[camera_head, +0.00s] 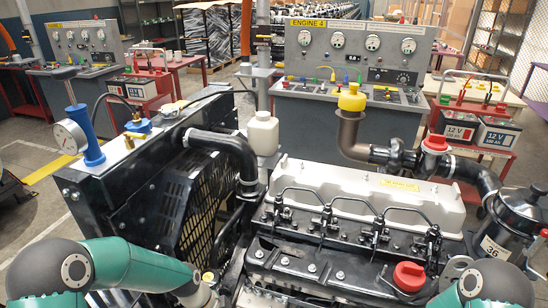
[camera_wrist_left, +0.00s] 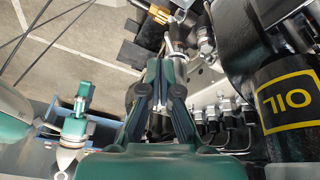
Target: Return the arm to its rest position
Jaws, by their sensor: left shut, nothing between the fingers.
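My left gripper (camera_wrist_left: 162,68) shows in the left wrist view with its two dark fingers closed together and nothing between them. It hangs over pipe fittings and a row of metal fittings (camera_wrist_left: 215,118) on an engine. In the head view, the green links of my left arm (camera_head: 125,264) come in at the lower left, in front of the radiator. The left gripper itself cannot be made out there. A green and dark joint of my right arm (camera_head: 490,285) shows at the lower right corner.
The engine (camera_head: 350,215) fills the middle, with a red cap (camera_head: 409,276) and a yellow cap (camera_head: 352,97). The black radiator (camera_head: 130,185) stands left, carrying a blue-handled gauge (camera_head: 72,137). A black OIL canister (camera_wrist_left: 290,105) is close right of my left gripper. Test benches stand behind.

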